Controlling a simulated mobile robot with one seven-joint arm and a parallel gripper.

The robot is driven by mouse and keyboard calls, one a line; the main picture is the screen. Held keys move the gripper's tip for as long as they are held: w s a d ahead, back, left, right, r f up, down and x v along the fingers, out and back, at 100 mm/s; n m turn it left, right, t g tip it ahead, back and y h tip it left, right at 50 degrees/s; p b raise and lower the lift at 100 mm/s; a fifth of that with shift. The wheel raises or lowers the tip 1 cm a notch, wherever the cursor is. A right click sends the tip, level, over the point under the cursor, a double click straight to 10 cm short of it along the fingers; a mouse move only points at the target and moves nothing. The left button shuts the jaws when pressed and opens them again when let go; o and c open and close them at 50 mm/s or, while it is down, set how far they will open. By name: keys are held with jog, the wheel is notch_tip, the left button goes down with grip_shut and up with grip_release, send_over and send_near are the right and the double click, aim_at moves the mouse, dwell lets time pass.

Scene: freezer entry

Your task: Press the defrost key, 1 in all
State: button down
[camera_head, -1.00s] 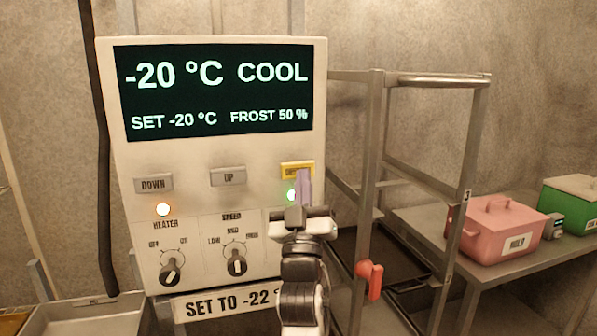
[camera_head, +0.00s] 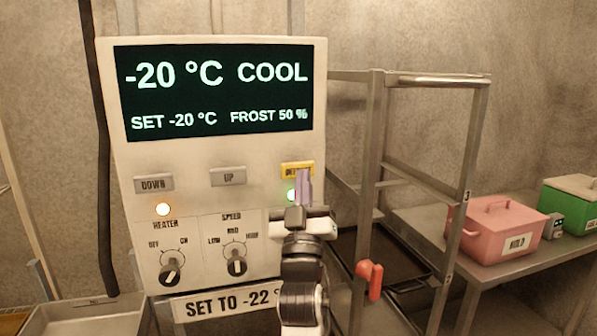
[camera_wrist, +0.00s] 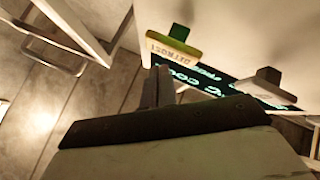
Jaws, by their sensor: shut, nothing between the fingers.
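The yellow defrost key (camera_head: 297,168) is at the right of the key row on the white control panel (camera_head: 200,204). It also shows in the wrist view (camera_wrist: 172,47), just beyond my fingertips. My gripper (camera_head: 304,184) is shut and empty, with its fingertips just in front of and below the key. I cannot tell whether they touch it. The display (camera_head: 215,92) reads -20 °C, COOL, SET -20 °C, FROST 50 %.
The grey DOWN key (camera_head: 153,183) and UP key (camera_head: 228,177) sit left of the defrost key. Below are the heater knob (camera_head: 171,272) and speed knob (camera_head: 237,262).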

jog(key=shift+w, duration=0.1)
dwell(0.5)
jog(key=shift+w+a, duration=0.1)
jog(key=shift+w, duration=0.25)
jog(key=shift+w+a, duration=0.15)
jog(key=shift+w, duration=0.35)
dwell(0.6)
jog(key=shift+s, duration=0.1)
jog(key=shift+s+d, duration=0.25)
jog(key=shift+s, duration=0.55)
jog(key=s, duration=0.1)
jog(key=s+d, duration=0.1)
jog(key=s, duration=0.2)
jog(key=shift+s+d, duration=0.3)
jog(key=shift+s, duration=0.1)
dwell(0.6)
